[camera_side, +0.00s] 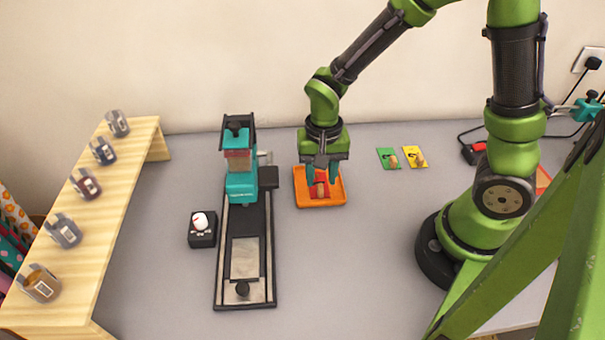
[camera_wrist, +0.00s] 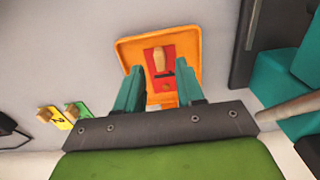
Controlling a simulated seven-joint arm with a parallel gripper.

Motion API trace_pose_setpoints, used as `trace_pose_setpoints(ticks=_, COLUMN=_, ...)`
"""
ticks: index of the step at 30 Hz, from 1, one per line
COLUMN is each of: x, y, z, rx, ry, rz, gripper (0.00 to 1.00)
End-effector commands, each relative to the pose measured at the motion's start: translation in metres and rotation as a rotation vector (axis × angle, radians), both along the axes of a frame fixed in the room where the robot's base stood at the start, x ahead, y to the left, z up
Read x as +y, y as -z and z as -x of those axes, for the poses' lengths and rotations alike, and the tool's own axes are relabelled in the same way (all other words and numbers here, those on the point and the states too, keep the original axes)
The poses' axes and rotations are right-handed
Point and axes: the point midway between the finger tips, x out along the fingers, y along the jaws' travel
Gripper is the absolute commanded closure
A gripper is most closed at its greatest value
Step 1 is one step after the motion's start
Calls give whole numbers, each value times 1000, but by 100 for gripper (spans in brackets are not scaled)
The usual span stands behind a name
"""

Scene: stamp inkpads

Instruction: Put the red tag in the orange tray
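The red tag (camera_wrist: 154,72) with a light wooden knob lies within the orange tray (camera_wrist: 189,38), seen from above in the wrist view. In the side view the red tag (camera_side: 319,190) shows inside the orange tray (camera_side: 332,201), partly hidden by my fingers. My gripper (camera_wrist: 159,66) is over the tray, with its two teal fingers spread apart on either side of the tag. I see a gap between the fingers and the knob. My gripper (camera_side: 321,175) points down in the side view.
A green tag (camera_side: 388,158) and a yellow tag (camera_side: 415,157) lie right of the tray. A teal and black stamping press (camera_side: 241,185) stands close on the left, with a small black box (camera_side: 202,230) beyond it. A wooden shelf (camera_side: 114,200) holds several cups.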

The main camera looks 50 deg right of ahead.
Motion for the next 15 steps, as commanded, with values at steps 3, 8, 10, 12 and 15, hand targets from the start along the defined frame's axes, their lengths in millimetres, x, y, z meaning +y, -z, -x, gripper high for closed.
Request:
trace_pose_setpoints(ticks=3, x=0, y=-29, z=-2, rx=-8, ry=0, rz=-1, gripper=62)
trace_pose_setpoints(ticks=8, x=0, y=-61, z=-1, rx=-6, ry=-1, rz=-1, gripper=62)
trace_pose_setpoints(ticks=10, x=0, y=-71, z=-1, rx=-4, ry=-1, rz=0, gripper=62)
trace_pose_setpoints(ticks=12, x=0, y=-80, z=-1, rx=-4, ry=-1, rz=0, gripper=62)
trace_pose_setpoints(ticks=15, x=0, y=-87, z=0, rx=-5, ry=-3, rz=-1, gripper=62)
